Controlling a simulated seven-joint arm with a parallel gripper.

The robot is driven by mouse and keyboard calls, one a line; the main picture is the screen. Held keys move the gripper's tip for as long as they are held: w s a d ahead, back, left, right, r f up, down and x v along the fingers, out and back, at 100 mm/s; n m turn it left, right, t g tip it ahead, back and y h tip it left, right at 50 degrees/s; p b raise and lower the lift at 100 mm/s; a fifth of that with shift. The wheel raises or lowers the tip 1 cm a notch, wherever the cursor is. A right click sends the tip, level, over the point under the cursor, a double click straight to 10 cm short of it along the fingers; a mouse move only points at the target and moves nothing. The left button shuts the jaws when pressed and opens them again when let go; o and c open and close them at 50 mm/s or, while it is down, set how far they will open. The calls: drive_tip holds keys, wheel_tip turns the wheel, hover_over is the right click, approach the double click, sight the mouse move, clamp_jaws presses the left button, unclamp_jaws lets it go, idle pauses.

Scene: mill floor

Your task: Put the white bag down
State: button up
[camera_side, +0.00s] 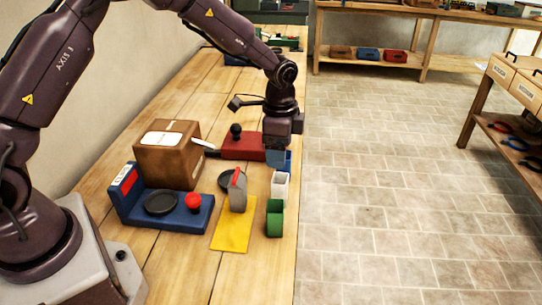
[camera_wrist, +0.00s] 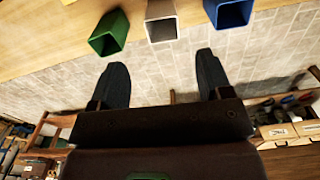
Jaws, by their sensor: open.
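My gripper (camera_side: 277,156) hangs over the right edge of the bench. In the wrist view my gripper (camera_wrist: 160,65) has its two fingers wide apart, with nothing between them. Nothing that I can clearly call a white bag shows in either view. A pale grey upright piece with a red strip (camera_side: 238,190) stands at the yellow mat (camera_side: 232,238); I cannot tell whether it is a bag. A white open-topped square holder (camera_side: 280,186) stands at the bench edge and also shows in the wrist view (camera_wrist: 161,28), beyond the fingertips.
A green holder (camera_side: 274,218) and a blue holder (camera_wrist: 232,12) flank the white one. A blue scale-like device (camera_side: 178,212), a cardboard box (camera_side: 168,155) and a red block with a black knob (camera_side: 240,146) crowd the bench. The tiled floor (camera_side: 380,200) is open at right.

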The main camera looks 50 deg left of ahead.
drive_tip(key=s+r+n+t, duration=0.2)
drive_tip(key=s+r, duration=0.3)
drive_tip(key=r, duration=0.6)
drive_tip(key=s+a+r+n+t, duration=0.1)
drive_tip(key=s+r+n, duration=0.2)
drive_tip(key=s, duration=0.7)
drive_tip(key=s+r+n+t, duration=0.2)
drive_tip(key=s+r+n, duration=0.2)
drive_tip(key=s+r, duration=0.3)
drive_tip(key=s, duration=0.3)
drive_tip(key=shift+s+a+n, duration=0.2)
drive_tip(key=shift+a+n, duration=0.1)
drive_tip(key=shift+a, duration=0.1)
drive_tip(key=shift+s+f+t, duration=0.15)
drive_tip(key=shift+s+t, duration=0.15)
drive_tip(key=shift+s, duration=0.15)
drive_tip(key=shift+c, duration=0.4)
